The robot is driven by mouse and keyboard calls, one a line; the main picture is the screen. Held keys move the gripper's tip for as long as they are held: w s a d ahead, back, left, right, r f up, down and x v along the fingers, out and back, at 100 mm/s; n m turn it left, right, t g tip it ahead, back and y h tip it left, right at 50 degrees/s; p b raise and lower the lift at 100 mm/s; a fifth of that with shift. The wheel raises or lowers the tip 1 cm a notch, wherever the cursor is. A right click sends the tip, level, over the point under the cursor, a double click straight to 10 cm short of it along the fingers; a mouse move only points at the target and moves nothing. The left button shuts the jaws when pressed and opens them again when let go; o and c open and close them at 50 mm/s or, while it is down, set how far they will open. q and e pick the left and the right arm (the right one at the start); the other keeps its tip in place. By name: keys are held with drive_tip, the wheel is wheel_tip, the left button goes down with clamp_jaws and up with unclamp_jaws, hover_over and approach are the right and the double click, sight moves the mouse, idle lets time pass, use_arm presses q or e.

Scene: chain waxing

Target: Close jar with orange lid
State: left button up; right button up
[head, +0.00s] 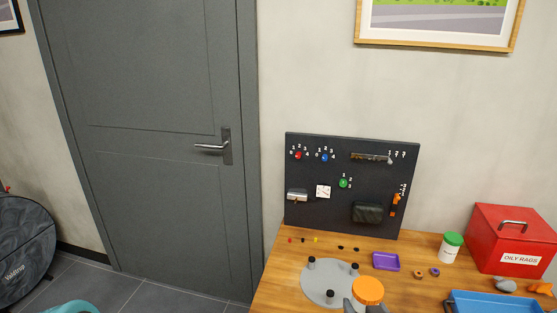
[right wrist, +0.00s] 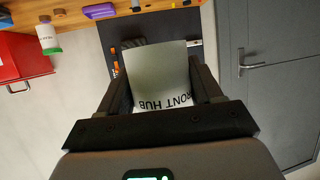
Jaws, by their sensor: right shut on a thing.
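An orange lid (head: 368,290) shows from above at the bottom of the head view, over the table's front part. My right gripper (head: 362,305) is at its near side, with its grey fingers partly cut off by the frame edge. In the right wrist view my right gripper (right wrist: 160,90) is shut on a pale jar (right wrist: 158,70) lettered "FRONT HUB". The jar's lettering is upside down in that picture. Its lid end is hidden there, so I cannot tell how the lid sits on it. My left gripper is not in view.
A grey round plate (head: 318,284) with dark pegs lies left of the lid. A black tool board (head: 340,210) stands behind.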

drive_tip(key=shift+w+r, duration=0.15)
drive_tip(key=shift+r, duration=0.1)
idle(0.3)
drive_tip(key=s+a+f+n+g+y, duration=0.1)
drive_tip(key=s+a+f+n+y, duration=0.2)
drive_tip(key=a, duration=0.4)
drive_tip(key=s+a+f+n+g+y, duration=0.2)
drive_tip(key=s+a+f+n+y, duration=0.2)
drive_tip(key=a, duration=0.4)
drive_tip(key=shift+f+n+y, duration=0.6)
drive_tip(key=shift+y, duration=0.3)
drive_tip(key=shift+s, duration=0.15)
